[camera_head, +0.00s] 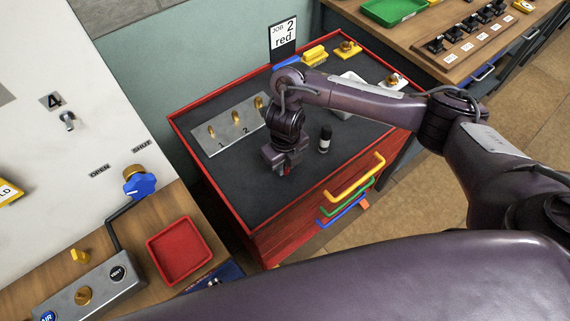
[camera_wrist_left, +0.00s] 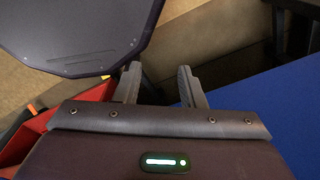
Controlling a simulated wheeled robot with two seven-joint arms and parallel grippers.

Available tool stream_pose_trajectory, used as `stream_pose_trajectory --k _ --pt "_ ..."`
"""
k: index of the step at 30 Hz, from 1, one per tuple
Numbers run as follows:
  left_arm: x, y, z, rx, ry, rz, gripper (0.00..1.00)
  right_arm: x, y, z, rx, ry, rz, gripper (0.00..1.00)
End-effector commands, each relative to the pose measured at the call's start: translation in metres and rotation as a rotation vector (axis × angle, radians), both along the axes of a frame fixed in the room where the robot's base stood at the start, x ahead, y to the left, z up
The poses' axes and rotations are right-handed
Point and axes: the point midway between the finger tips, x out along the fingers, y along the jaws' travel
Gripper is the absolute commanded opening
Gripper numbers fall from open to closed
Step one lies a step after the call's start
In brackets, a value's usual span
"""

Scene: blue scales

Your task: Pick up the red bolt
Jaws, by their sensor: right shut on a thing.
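My right gripper (camera_head: 284,170) points down over the dark top of the red cabinet (camera_head: 232,190), near its middle front. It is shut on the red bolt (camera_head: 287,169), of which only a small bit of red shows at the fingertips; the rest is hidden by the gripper. I cannot tell whether the bolt still touches the cabinet top. My left gripper (camera_wrist_left: 159,85) shows in the left wrist view, its two fingers apart with nothing between them. It is not seen in the head view.
A black and white bottle (camera_head: 324,140) stands just right of my right gripper. A numbered metal plate with brass pegs (camera_head: 228,130) lies to its left. A "JOB 2 red" card (camera_head: 284,38) stands behind. A red tray (camera_head: 179,251) sits on the wooden bench at left.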

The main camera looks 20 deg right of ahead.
Motion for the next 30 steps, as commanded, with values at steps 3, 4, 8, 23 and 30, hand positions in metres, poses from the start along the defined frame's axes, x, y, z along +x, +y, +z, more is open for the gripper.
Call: stream_pose_trajectory --k 3,4,8,23,30 --pt "0.000 0.000 0.004 0.000 0.000 0.000 0.36 0.001 0.000 0.009 0.000 -0.004 0.002 0.00" --pt "0.000 0.000 0.005 0.000 0.000 0.000 0.36 0.002 0.000 0.012 0.000 -0.004 0.002 0.00" --pt "0.000 0.000 0.014 0.000 0.000 -0.001 0.36 0.002 -0.001 0.036 -0.002 -0.006 0.002 0.00" --pt "0.000 0.000 0.028 0.000 -0.001 0.000 0.36 0.002 0.000 0.159 -0.002 -0.007 0.002 0.00" --pt "0.000 0.000 0.028 0.000 -0.001 0.000 0.36 0.001 0.000 0.190 -0.001 -0.004 0.000 0.00"
